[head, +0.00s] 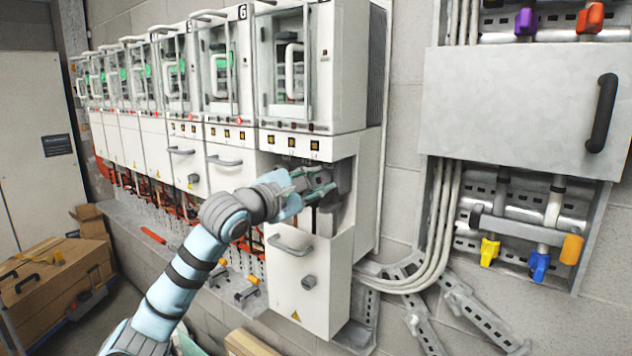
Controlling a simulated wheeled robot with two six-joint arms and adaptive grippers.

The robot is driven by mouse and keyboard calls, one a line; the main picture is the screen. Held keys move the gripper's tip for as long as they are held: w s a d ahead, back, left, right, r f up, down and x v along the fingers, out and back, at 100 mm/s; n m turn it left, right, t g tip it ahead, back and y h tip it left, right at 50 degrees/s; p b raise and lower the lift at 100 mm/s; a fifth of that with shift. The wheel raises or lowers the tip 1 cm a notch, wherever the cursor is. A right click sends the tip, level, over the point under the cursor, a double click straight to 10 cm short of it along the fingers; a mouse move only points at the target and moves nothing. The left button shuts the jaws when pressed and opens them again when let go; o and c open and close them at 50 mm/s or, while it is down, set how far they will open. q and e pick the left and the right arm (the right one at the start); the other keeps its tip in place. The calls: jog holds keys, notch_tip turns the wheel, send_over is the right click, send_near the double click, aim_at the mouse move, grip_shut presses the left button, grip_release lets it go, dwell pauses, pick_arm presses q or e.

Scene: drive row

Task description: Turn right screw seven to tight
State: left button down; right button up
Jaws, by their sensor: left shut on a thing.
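The nearest cabinet (300,250), to the right of the one marked 6, has an open recess in its front between the upper unit and the lower door. My left gripper (330,190) reaches into this recess from the left. Its fingers are shut on a small part at the right side of the recess, against a dark grey block (345,176). That part sits where right screw seven would be, but the fingers hide most of it and its turn cannot be read. My right gripper is not in view.
A row of similar white cabinets (188,150) runs away to the left. The lower door (300,285) with its handle is below my gripper. A grey wall box (520,110) with a black handle is at right.

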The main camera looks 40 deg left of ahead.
pick_arm(q)
jog(key=m, duration=0.4)
jog(key=shift+m+p, duration=0.6)
jog(key=shift+m, duration=1.6)
jog(key=c, duration=1.3)
grip_release()
